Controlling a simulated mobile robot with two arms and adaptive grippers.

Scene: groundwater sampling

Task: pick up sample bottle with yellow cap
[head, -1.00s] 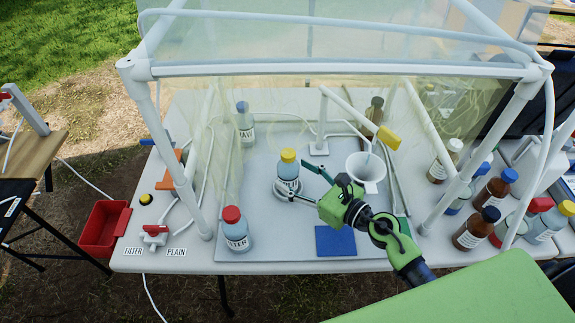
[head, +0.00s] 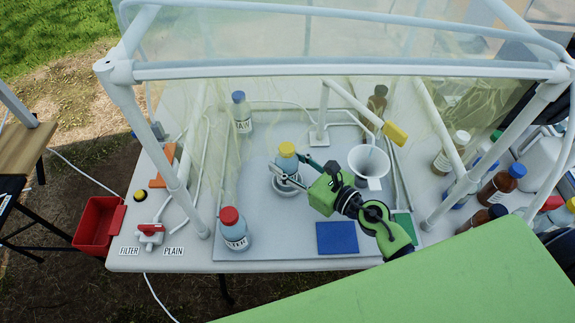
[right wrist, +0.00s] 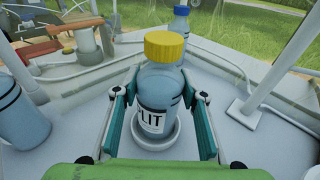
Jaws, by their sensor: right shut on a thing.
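The sample bottle with the yellow cap (head: 287,157) stands upright on a round white base (head: 288,184) on the grey mat inside the frame. In the right wrist view the bottle (right wrist: 160,88) shows a label reading "LIT" between the fingers. My right gripper (head: 291,169) reaches it from the right and is shut on the bottle, a finger at each side; it also shows in the right wrist view (right wrist: 158,108). The bottle's lower end is partly hidden by the base's rim. My left gripper is not in view.
A red-capped bottle (head: 233,230) stands front left and a blue-capped bottle (head: 241,111) behind. A white funnel (head: 369,163) and a stand with a yellow-ended arm (head: 395,133) are to the right. White frame posts (head: 158,150) flank the mat. A blue pad (head: 337,238) lies in front.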

